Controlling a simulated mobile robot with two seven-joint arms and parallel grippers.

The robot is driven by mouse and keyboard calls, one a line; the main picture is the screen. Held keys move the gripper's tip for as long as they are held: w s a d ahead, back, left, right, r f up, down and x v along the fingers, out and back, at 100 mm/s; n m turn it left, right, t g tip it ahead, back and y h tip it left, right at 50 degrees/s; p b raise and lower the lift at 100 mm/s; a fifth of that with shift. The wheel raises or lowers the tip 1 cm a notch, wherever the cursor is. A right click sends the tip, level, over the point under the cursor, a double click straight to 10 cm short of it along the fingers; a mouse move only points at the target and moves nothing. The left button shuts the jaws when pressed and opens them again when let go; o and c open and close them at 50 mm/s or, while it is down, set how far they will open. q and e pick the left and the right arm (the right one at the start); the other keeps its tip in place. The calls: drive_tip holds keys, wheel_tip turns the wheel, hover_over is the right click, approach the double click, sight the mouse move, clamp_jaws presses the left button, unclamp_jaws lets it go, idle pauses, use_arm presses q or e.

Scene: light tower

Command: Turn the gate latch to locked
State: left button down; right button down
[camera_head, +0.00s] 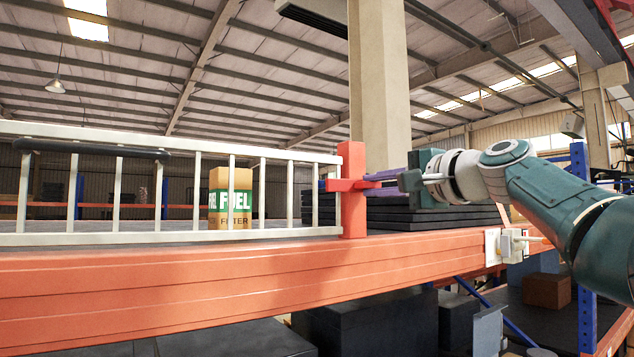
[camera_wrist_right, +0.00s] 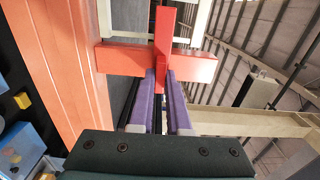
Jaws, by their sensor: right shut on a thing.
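The gate latch (camera_head: 341,185) is a red bar that lies level across an upright red post (camera_head: 352,220) at the right end of the white gate (camera_head: 160,237). In the right wrist view the latch bar (camera_wrist_right: 166,30) crosses the post (camera_wrist_right: 195,66), and its near end lies between the purple fingers. My right gripper (camera_head: 374,182) reaches in from the right and is shut on that end of the latch; it also shows in the wrist view (camera_wrist_right: 163,78). The fingers partly hide the gripped end. My left gripper is not in view.
A cardboard FUEL FILTER box (camera_head: 218,200) stands behind the gate bars. An orange beam (camera_head: 200,285) runs below the gate. Dark stacked slabs (camera_head: 450,215) lie behind my right gripper. A white fitting (camera_head: 508,246) sits on the beam's right end.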

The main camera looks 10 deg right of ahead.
drive_tip(key=shift+f, duration=0.1)
idle(0.4)
drive_tip(key=c, duration=0.9)
unclamp_jaws()
drive_tip(key=b+v, duration=0.6)
drive_tip(key=v, duration=0.4)
